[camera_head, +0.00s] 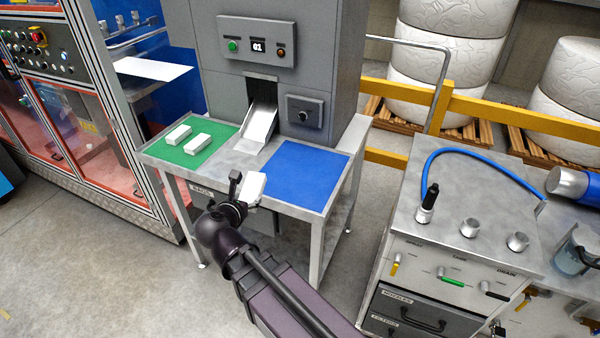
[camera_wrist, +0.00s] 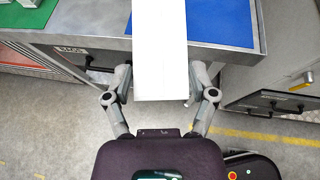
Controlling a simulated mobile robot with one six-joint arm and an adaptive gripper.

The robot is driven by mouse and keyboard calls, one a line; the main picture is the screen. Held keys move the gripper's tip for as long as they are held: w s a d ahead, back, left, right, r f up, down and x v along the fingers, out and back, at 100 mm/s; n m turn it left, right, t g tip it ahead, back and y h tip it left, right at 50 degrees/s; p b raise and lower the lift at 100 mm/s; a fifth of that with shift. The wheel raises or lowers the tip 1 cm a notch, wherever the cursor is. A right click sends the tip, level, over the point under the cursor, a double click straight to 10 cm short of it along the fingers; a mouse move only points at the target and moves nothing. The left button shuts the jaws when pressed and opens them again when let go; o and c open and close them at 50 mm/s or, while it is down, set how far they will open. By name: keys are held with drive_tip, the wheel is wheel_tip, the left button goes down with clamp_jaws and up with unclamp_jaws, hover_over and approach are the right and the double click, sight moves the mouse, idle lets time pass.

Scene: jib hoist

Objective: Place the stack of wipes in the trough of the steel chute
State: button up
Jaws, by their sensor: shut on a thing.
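A white stack of wipes (camera_wrist: 160,60) is held between the fingers of my gripper (camera_wrist: 160,84) in the wrist view. In the head view the white stack (camera_head: 250,187) shows at my gripper (camera_head: 240,190), by the front edge of the steel table. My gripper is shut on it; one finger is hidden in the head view. The steel chute (camera_head: 258,128) slopes down from an opening in the grey machine to the middle of the table. Its trough looks empty. The held stack is in front of the chute and apart from it.
A green mat (camera_head: 205,152) with two white stacks (camera_head: 187,137) lies left of the chute. A blue mat (camera_head: 305,178) lies bare on the right. The grey machine (camera_head: 300,60) stands behind. A steel cabinet (camera_head: 455,240) with knobs stands to the right.

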drive_tip(key=w+d+f+m+g+h, duration=0.4)
drive_tip(key=w+d, duration=0.4)
drive_tip(key=d, duration=0.3)
drive_tip(key=m+g, duration=0.1)
drive_tip(key=m, duration=0.1)
drive_tip(key=shift+w+d+f+m+g+h, duration=0.15)
drive_tip(key=shift+w+d+m+g+h, duration=0.15)
drive_tip(key=shift+w+d+g, duration=0.1)
drive_tip(key=w, duration=0.4)
drive_tip(key=w+a+f, duration=0.1)
drive_tip(key=w, duration=0.4)
drive_tip(key=w+b, duration=0.1)
drive_tip(key=w, duration=0.4)
drive_tip(key=shift+w+a+f, duration=0.2)
drive_tip(key=shift+w, duration=0.05)
drive_tip(key=shift+w, duration=0.1)
drive_tip(key=shift+w, duration=0.3)
drive_tip(key=shift+w+f+b, duration=0.3)
drive_tip(key=shift+f+b, duration=0.3)
drive_tip(key=shift+b, duration=0.1)
drive_tip(key=shift+f+b, duration=1.25)
